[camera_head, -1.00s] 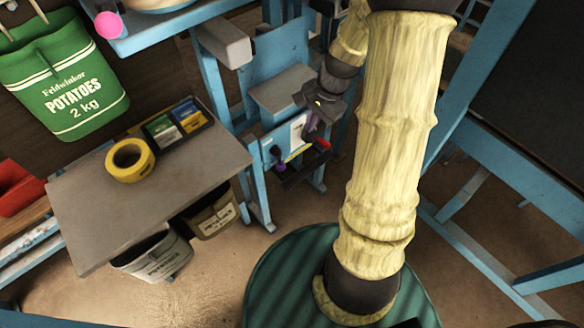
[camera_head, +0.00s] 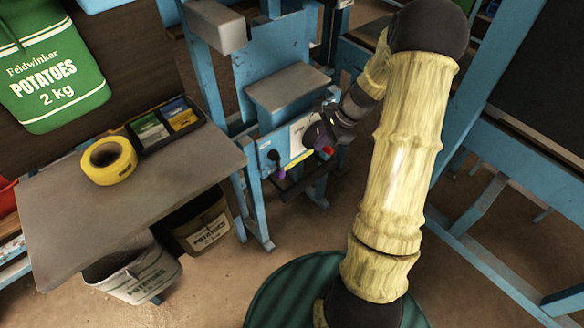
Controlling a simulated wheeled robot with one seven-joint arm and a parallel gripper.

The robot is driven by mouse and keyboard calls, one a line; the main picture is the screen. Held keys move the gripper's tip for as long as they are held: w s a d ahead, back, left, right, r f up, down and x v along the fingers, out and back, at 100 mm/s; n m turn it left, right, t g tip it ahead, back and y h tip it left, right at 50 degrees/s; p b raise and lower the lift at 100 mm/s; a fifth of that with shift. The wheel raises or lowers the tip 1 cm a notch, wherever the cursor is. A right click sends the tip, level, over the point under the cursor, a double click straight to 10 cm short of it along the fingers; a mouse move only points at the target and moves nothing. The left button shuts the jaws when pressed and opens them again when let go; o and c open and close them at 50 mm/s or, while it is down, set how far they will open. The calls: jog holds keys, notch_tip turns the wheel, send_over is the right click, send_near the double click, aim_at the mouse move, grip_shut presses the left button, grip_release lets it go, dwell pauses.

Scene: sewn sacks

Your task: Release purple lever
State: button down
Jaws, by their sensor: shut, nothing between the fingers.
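A purple lever (camera_head: 277,160) with a dark knob sticks out from the left part of a light blue panel (camera_head: 262,150) on the blue machine frame. My gripper (camera_head: 320,134) is at the right part of that panel, to the right of the lever and apart from it. It is shut and looks empty. A dark purplish part shows at its tip; I cannot tell whether it belongs to the gripper or the machine. A small red part (camera_head: 327,151) shows just below it. The gripper hides some of the panel's right end.
A grey table (camera_head: 130,215) at the left carries a yellow tape roll (camera_head: 109,161) and a dark tray (camera_head: 167,127) with coloured cards. Two sack bins (camera_head: 140,275) (camera_head: 203,222) stand below it. A green potato sack (camera_head: 50,75) hangs behind. Blue frames (camera_head: 500,160) stand at right.

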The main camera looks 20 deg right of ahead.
aim_at(278, 166)
jog(key=shift+f, duration=0.1)
jog(key=a+r+b+x, duration=0.1)
jog(key=a+b+x, duration=0.1)
jog(key=x, duration=1)
jog(key=shift+a+b, duration=0.5)
jog(key=shift+b, duration=0.25)
jog(key=shift+w+d+f, duration=0.1)
jog(key=shift+d+f, duration=0.05)
jog(key=shift+f, duration=0.05)
jog(key=shift+s+a+y+p, duration=0.2)
jog(key=shift+a+y+p, duration=0.05)
jog(key=shift+y+p, duration=0.25)
jog(key=shift+f, duration=0.1)
